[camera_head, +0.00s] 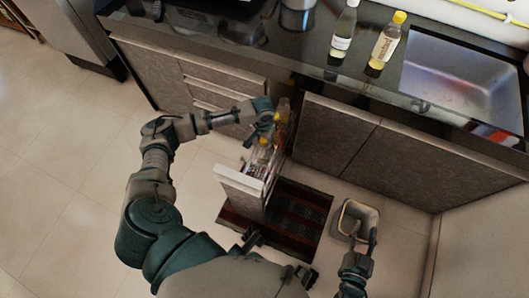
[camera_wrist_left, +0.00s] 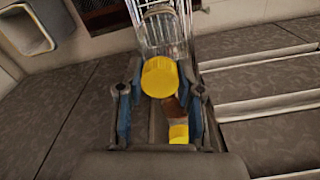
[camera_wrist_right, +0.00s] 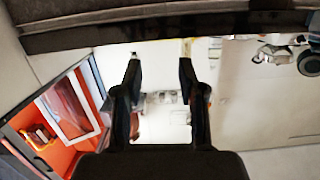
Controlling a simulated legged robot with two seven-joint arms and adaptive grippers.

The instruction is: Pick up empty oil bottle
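Bottles with yellow caps stand in a pulled-out cabinet rack (camera_head: 240,180); the left wrist view shows a clear bottle (camera_wrist_left: 162,38) with a yellow cap (camera_wrist_left: 160,77). A second yellow cap (camera_wrist_left: 179,134) is close by, between the finger bases. My left gripper (camera_head: 268,130) is over the rack, its fingers (camera_wrist_left: 160,95) apart on either side of the first cap; no grip shows. Which bottle is the empty oil bottle, I cannot tell. My right gripper (camera_head: 366,243) is low by the bin, its fingers (camera_wrist_right: 160,62) apart with nothing between them.
A white-capped bottle (camera_head: 344,30) and a yellow-capped labelled bottle (camera_head: 386,44) stand on the dark counter (camera_head: 270,42), left of the sink (camera_head: 460,78). A bin (camera_head: 345,210) stands on the floor beside the dark red mat (camera_head: 305,215). Floor at left is clear.

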